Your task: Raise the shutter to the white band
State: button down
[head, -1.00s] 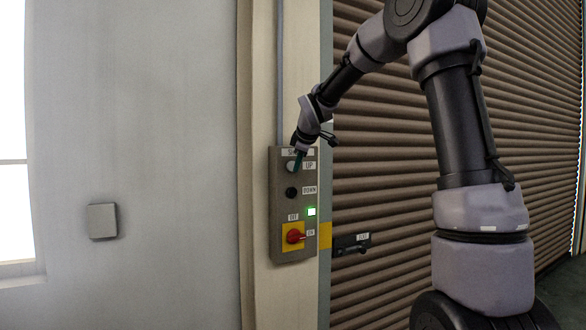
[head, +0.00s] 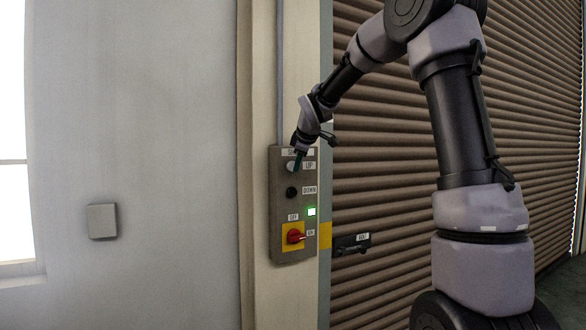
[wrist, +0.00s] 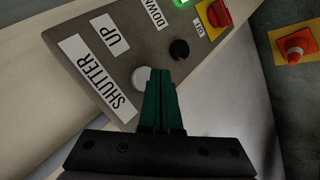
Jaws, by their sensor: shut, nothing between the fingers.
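The brown slatted shutter (head: 400,120) fills the right of the head view; its lower edge and the white band cannot be made out clearly. The grey control box (head: 292,235) is on the post left of it. My gripper (head: 297,163) is shut and empty, its green fingertips at the white UP button, which also shows in the wrist view (wrist: 141,76). The fingertips overlap the button's edge; I cannot tell whether they press it. The black DOWN button (head: 292,193) is just below. The green lamp (head: 312,211) is lit, and the red switch (head: 294,236) sits on a yellow plate.
A black latch (head: 352,244) with a label is on the shutter side, next to a yellow patch (head: 325,235) on the post's edge. A blank square plate (head: 102,221) is on the left wall. A window is at the far left.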

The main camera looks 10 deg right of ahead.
jog(key=shift+w+a, duration=0.15)
jog(key=shift+w, duration=0.25)
